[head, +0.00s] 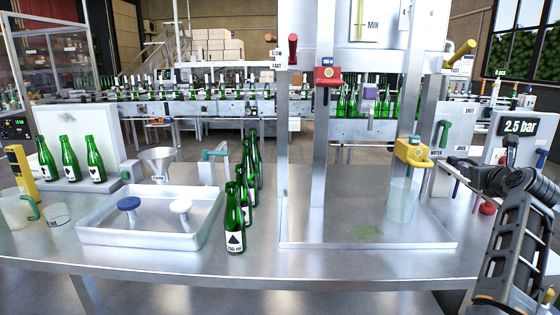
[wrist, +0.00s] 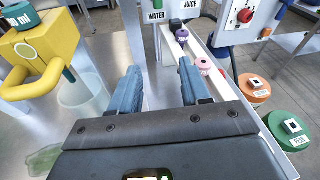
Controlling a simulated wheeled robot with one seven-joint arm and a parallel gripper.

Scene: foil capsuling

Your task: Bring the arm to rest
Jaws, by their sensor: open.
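My gripper (wrist: 158,72) shows in the wrist view with its two blue-grey fingers apart and nothing between them. In the head view my arm comes in at the right edge and my gripper (head: 476,174) is above the right end of the steel table (head: 350,265). It is to the right of the yellow valve (head: 412,152) and the clear beaker (head: 401,200). In the wrist view the yellow valve (wrist: 40,50) and beaker (wrist: 84,92) are left of the fingers, apart from them. The fingertips are hard to make out in the head view.
Several green bottles (head: 234,226) stand left of centre beside a tray (head: 150,237) holding a blue and a white knob. A green puddle (head: 366,233) lies on the filler's base. A narrow rail (wrist: 207,75) with purple and pink pieces is just beyond the right finger; orange and green discs (wrist: 289,130) are right.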

